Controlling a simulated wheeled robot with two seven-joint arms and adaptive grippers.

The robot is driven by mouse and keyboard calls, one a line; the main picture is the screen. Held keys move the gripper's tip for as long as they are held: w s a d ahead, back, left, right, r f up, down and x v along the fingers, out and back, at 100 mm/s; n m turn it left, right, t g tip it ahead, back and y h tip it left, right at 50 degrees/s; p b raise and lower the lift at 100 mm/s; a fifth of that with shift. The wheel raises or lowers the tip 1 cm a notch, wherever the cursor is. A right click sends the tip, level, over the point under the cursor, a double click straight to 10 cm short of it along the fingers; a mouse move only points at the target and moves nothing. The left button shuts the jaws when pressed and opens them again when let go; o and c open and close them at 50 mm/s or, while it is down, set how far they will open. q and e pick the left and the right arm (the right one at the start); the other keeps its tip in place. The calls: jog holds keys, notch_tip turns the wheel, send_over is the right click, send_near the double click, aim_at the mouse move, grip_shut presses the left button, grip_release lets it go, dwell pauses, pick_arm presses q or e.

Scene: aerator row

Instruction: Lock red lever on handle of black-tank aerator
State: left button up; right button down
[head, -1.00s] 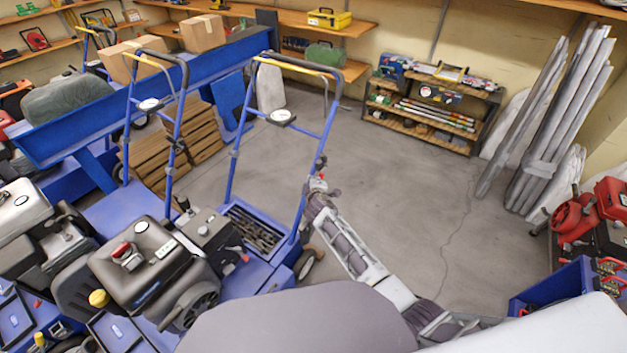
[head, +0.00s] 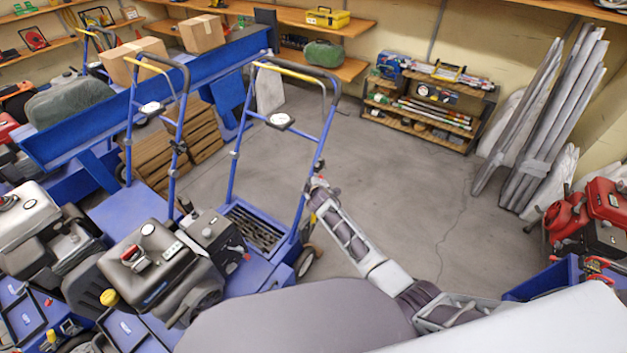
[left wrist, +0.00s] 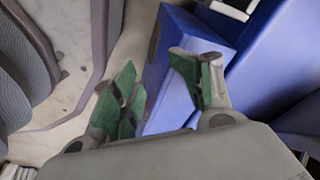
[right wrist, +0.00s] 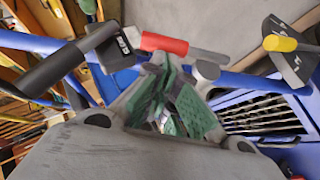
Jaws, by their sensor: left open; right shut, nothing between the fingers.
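The black-tank aerator (head: 150,262) stands at lower left in the head view, with its blue handle (head: 232,160) rising behind it. My right gripper (head: 318,186) is beside the handle's right leg. In the right wrist view the red lever (right wrist: 163,43) lies just beyond the fingertips, beside a black bracket (right wrist: 112,46) and a black grip (right wrist: 55,68). My right gripper (right wrist: 170,92) is shut and empty; I cannot tell whether it touches the lever. My left gripper (left wrist: 160,88) is open and empty before a blue surface (left wrist: 172,70); the head view does not show it.
Other aerators crowd the left, including one with a silver tank (head: 25,208). A low shelf rack (head: 428,103) and leaning metal bars (head: 555,120) stand at the back. Red equipment (head: 590,215) is at the right. The concrete floor (head: 400,190) between is clear.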

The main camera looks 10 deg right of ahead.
jog(key=p, duration=0.2)
jog(key=shift+w+d+r+g+p, duration=0.1)
jog(key=shift+w+g+p, duration=0.05)
jog(key=shift+g+p, duration=0.2)
jog(key=shift+w+d+m+g+y+p, duration=0.15)
jog(key=shift+d+m+g+y+p, duration=0.2)
jog(key=shift+p, duration=0.35)
pick_arm(q)
jog(key=s+a+f, duration=0.4)
jog(key=s+a, duration=0.1)
jog(key=s, duration=0.4)
jog(key=shift+a+f, duration=0.2)
jog(key=shift+f, duration=0.15)
pick_arm(e)
jog(key=shift+w, duration=0.1)
pick_arm(q)
jog(key=shift+s, duration=0.2)
jog(key=shift+a, duration=0.1)
pick_arm(e)
jog(key=shift+w+d, duration=0.2)
pick_arm(q)
jog(key=shift+s, duration=0.1)
